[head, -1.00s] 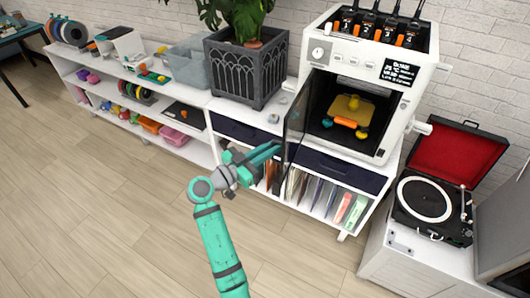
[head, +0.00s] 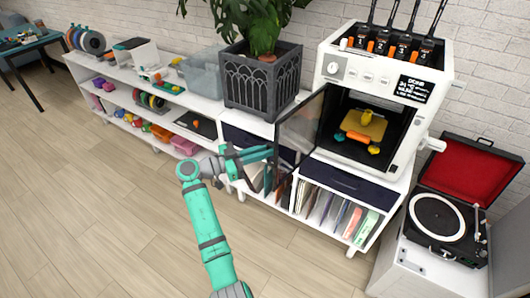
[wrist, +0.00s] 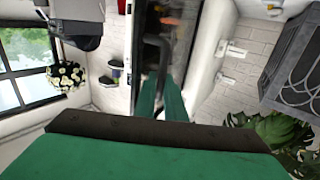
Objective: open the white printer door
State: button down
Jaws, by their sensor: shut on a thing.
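The white printer (head: 345,88) stands on the shelf unit in the head view. Its dark, see-through door (head: 300,122) is swung out to the left, so the chamber is open and a yellow and orange object (head: 362,130) shows inside. My teal gripper (head: 266,153) is at the door's outer edge and shut on the door's handle. The wrist view shows the dark handle bar (wrist: 160,46) running down between my two teal fingers (wrist: 162,97). The exact contact at the fingertips is small and partly hidden.
A dark planter (head: 262,82) with a leafy plant stands left of the printer, close behind the door. A record player (head: 436,217) with a red lid is at the right. Records fill the shelf below. The wooden floor (head: 110,215) in front is clear.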

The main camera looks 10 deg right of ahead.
jog(key=shift+f, duration=0.3)
jog(key=c, duration=1.9)
grip_release()
jog(key=shift+c, duration=0.2)
jog(key=shift+o, duration=0.6)
jog(key=shift+r, duration=0.1)
jog(key=v, duration=1)
jog(key=shift+a, duration=0.35)
